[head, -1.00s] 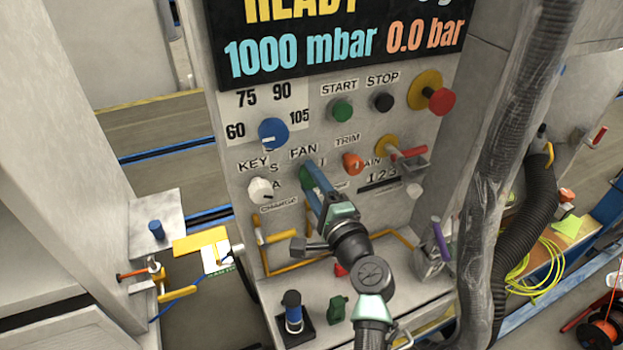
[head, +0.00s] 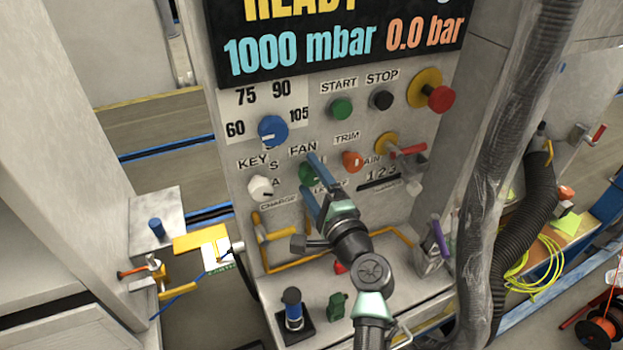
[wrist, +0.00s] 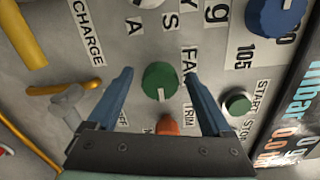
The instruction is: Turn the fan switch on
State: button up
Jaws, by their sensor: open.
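The fan switch is a round green knob (head: 309,174) under the FAN label on the grey panel (head: 300,108). In the wrist view the green knob (wrist: 160,80) shows a pale pointer mark on its face. My gripper (head: 309,176) is open, with its two blue fingers reaching toward the panel. In the wrist view my gripper (wrist: 163,82) has one finger on each side of the knob, with gaps on both sides. I cannot tell how deep the fingertips are relative to the knob. In the head view the fingers partly cover the knob and nearby labels.
Close by are the orange TRIM knob (head: 352,161), the white KEY knob (head: 260,186) and the blue dial (head: 272,131). The green START button (wrist: 237,102) lies just beyond the right finger in the wrist view. Yellow rails (head: 275,238) stand below.

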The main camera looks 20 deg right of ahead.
jog(key=s+b, duration=0.1)
jog(key=s, duration=1.2)
jog(key=shift+d, duration=0.25)
